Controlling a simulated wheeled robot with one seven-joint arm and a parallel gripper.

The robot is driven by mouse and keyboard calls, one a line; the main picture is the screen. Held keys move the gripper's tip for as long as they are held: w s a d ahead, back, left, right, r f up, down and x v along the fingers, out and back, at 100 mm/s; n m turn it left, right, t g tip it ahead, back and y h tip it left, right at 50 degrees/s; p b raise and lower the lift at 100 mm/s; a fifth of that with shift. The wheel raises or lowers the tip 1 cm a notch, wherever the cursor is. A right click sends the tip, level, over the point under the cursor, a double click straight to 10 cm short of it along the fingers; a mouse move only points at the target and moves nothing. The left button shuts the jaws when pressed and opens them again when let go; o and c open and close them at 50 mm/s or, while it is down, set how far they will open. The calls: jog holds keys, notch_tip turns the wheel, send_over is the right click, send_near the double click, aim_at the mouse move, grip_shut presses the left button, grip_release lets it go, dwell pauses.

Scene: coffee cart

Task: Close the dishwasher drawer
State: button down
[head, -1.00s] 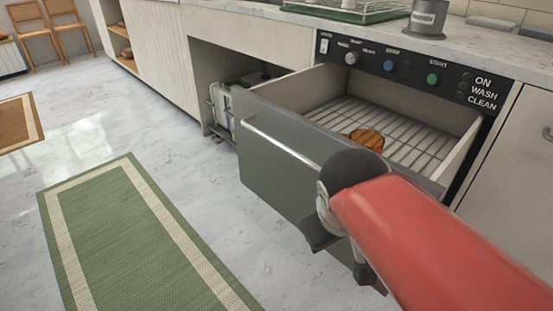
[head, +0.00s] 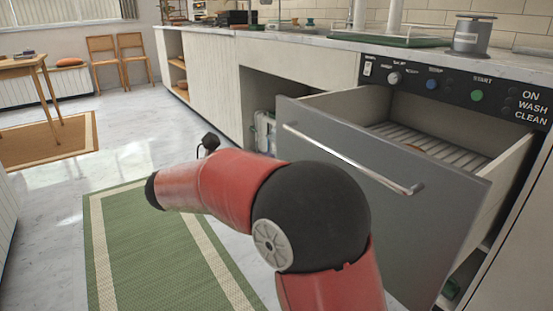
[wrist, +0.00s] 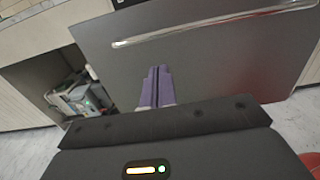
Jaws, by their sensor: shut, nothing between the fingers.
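The dishwasher drawer (head: 420,240) is pulled well out from under the counter, with a dark grey front and a silver bar handle (head: 350,160). Its wire rack (head: 430,145) shows inside with part of an orange-brown item on it. In the wrist view the drawer front (wrist: 210,65) fills the upper middle, with the handle (wrist: 210,26) across the top. My gripper (wrist: 157,72) shows there as two purple fingers, closed together and empty. They point at the drawer front below the handle; I cannot tell whether they touch it. In the head view my red arm hides the gripper.
The control panel (head: 450,90) with buttons sits above the drawer. An open bay (head: 265,110) with equipment lies left of it. A green mat (head: 180,250) covers the open floor. A grey canister (head: 470,36) and a green tray (head: 390,40) stand on the counter.

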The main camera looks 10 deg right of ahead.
jog(key=b+x, duration=0.2)
jog(key=x, duration=1.1)
jog(key=shift+s, duration=0.1)
jog(key=p+x, duration=1.1)
jog(key=x, duration=2.4)
jog(key=shift+d+f, duration=0.15)
jog(key=shift+d+r, duration=0.1)
jog(key=shift+r, duration=0.1)
jog(key=shift+d, duration=0.15)
jog(key=shift+a+f, duration=0.1)
jog(key=shift+a, duration=0.25)
jog(key=v, duration=0.7)
jog(key=b+v, duration=0.1)
jog(key=v, duration=0.6)
jog(key=shift+w, duration=0.3)
